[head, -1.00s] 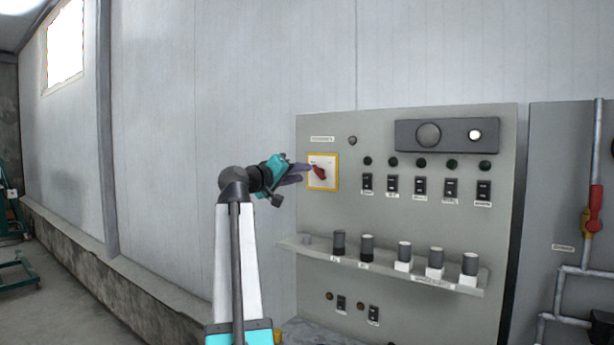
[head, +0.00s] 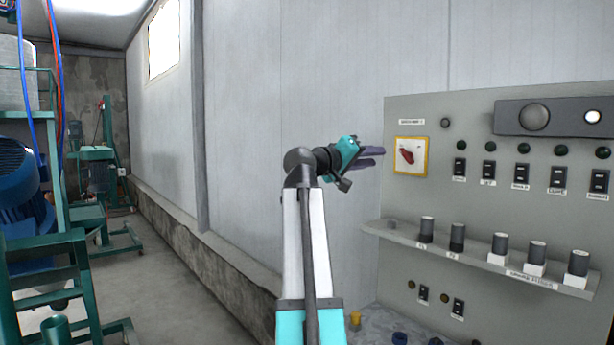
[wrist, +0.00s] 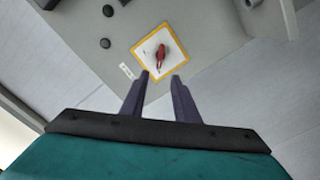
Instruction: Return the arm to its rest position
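My gripper (head: 372,156) is raised on my arm in front of the grey control panel (head: 450,270), its fingers pointing right towards the panel. In the wrist view my gripper (wrist: 160,77) has its two dark fingers apart, with nothing between them. Just beyond the fingertips is the red rotary switch (wrist: 161,58) on its white plate with a yellow frame. In the head view the red switch (head: 406,155) sits a little to the right of the fingers, with a visible gap between. Its handle is tilted.
The panel's shelf (head: 395,236) with several dark cylinders juts out below and right of my gripper. A blue motor on a green stand (head: 60,240) is at the left. Floor (head: 160,270) is clear between it and the wall.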

